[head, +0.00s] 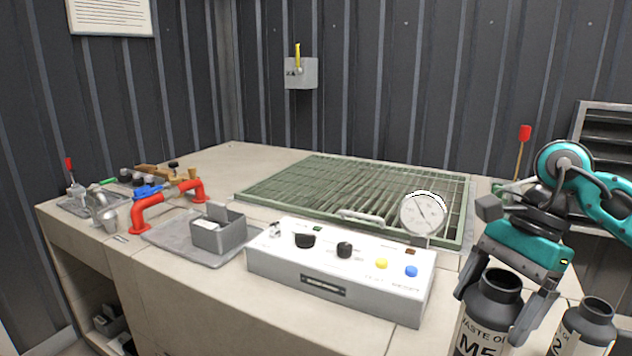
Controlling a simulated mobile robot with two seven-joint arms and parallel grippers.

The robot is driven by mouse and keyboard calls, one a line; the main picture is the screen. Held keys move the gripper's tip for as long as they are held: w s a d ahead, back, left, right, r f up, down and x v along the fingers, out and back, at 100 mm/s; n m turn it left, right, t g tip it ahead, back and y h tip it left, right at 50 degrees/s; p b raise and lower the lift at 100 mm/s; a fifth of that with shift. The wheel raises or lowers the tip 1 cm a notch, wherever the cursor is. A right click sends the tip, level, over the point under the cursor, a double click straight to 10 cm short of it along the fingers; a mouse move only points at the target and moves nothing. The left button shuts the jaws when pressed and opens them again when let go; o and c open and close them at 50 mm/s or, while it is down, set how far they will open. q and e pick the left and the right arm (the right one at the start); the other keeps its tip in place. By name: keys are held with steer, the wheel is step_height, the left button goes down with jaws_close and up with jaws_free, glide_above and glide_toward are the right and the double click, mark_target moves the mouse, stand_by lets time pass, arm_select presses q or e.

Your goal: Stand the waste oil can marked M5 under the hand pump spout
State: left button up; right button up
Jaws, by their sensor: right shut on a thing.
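The dark grey waste oil can marked M5 (482,335) is at the lower right in the head view, upright, its lower part cut off by the frame. My right gripper (498,310) is shut on it from above, one finger on each side of its neck. My left gripper is not in view. A lever with a red grip (523,140) rises at the bench's right end behind my right arm. A grey fitting with a red-tipped lever (75,190) stands at the far left.
A second dark can (590,322) marked with a 2 stands close right of M5. The white control box (340,270) with a gauge (423,213) is left of the gripper. A green grating (350,195), grey bin (218,235) and red pipe (165,203) occupy the bench (215,300).

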mark_target(452, 347)
steer(key=a+f+n+g+h, duration=0.1)
steer(key=f+n, duration=0.1)
steer(key=n, duration=0.2)
steer(key=a+f+n+g+h, duration=0.1)
steer(key=a+f+n, duration=0.1)
steer(key=n, duration=0.1)
steer(key=s+a+f+n+h+p, duration=0.1)
steer(key=a+f+n, duration=0.1)
steer(key=n, duration=0.2)
steer(key=shift+f+n+g, duration=0.3)
steer(key=shift+f+g, duration=0.1)
steer(key=shift+a+f+n+h, duration=0.15)
steer(key=shift+f+n+h, duration=0.5)
steer(key=shift+n, duration=0.45)
steer(key=shift+s+f, duration=0.1)
